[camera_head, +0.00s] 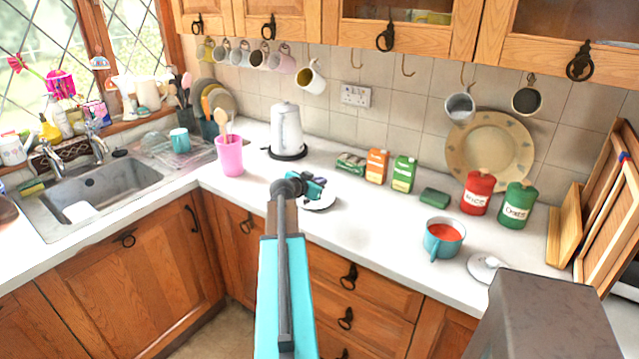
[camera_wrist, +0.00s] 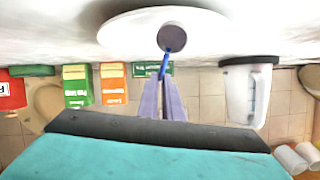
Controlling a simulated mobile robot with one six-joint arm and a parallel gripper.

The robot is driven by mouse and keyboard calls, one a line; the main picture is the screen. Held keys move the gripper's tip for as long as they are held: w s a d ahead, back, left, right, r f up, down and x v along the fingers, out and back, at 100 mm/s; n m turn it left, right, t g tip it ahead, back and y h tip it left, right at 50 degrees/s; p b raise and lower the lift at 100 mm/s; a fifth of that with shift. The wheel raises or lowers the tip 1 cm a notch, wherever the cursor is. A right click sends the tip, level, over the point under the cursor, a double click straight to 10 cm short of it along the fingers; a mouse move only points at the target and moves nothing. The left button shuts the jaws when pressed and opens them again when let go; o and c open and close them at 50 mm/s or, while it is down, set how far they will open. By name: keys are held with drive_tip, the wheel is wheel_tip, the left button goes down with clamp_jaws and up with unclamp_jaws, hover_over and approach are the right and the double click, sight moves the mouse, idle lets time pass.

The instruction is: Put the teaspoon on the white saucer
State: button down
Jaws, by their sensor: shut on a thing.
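The teaspoon, with a grey round bowl (camera_wrist: 172,37) and a thin blue handle, shows in the wrist view. My gripper (camera_wrist: 164,82) is shut on the handle. The bowl appears in front of the white saucer (camera_wrist: 125,32); I cannot tell whether it touches it. In the head view the saucer (camera_head: 322,204) lies on the worktop, partly hidden by my gripper (camera_head: 312,187), which is over it. The teaspoon cannot be made out in the head view.
A pink pot with utensils (camera_head: 230,158) and a white kettle (camera_head: 286,130) stand at the left. Cartons (camera_head: 376,166) stand behind the saucer. A teal mug of red liquid (camera_head: 443,240) and a small white round thing (camera_head: 480,272) are to the right.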

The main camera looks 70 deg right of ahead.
drive_tip(key=shift+f+b, duration=0.4)
drive_tip(key=shift+b, duration=0.25)
drive_tip(key=c, duration=1.9)
unclamp_jaws()
drive_tip(key=shift+c, duration=0.2)
drive_tip(key=shift+r+p, duration=0.2)
drive_tip(key=shift+p, duration=0.1)
drive_tip(key=shift+r+p, duration=0.45)
drive_tip(key=shift+p, duration=0.3)
drive_tip(key=shift+a, duration=0.35)
drive_tip(key=b+v, duration=0.3)
drive_tip(key=v, duration=0.8)
drive_tip(key=shift+a, duration=0.15)
drive_tip(key=shift+w, duration=0.15)
